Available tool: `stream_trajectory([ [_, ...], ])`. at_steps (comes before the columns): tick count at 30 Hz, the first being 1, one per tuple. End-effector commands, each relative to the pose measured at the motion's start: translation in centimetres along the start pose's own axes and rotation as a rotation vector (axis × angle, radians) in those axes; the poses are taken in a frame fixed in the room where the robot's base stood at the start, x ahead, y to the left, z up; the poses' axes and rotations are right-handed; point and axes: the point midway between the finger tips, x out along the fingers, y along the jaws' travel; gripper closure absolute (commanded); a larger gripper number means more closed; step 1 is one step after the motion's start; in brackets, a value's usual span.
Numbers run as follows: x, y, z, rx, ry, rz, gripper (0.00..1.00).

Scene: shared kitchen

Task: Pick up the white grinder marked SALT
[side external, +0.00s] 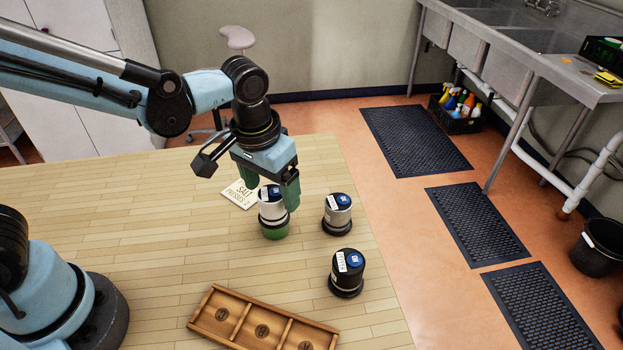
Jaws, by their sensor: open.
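Three small grinders with dark caps stand upright on the wooden table. The one with a white body and a green base (273,211) stands below my gripper. A second with a pale grey body (338,214) is to its right, and a black one (346,273) is nearer the front. The white tags on the caps are too small to read, so I cannot confirm which is marked SALT. My gripper (270,196) is open, its green fingers pointing down on either side of the white-bodied grinder's upper part; I cannot tell whether they touch it.
A card reading SALT PRESSES 2 (239,193) lies behind the white-bodied grinder. A wooden tray with three compartments (235,293) lies at the table's front edge. The table's right edge runs close to the grinders. The tabletop (170,215) to the left is clear.

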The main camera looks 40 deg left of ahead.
Motion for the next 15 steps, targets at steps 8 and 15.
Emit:
stream_trajectory([
  [8,3.2,0.0,0.5,0.000,0.001,0.000,0.18],
  [15,4.1,0.0,0.5,0.000,0.001,0.001,0.18],
])
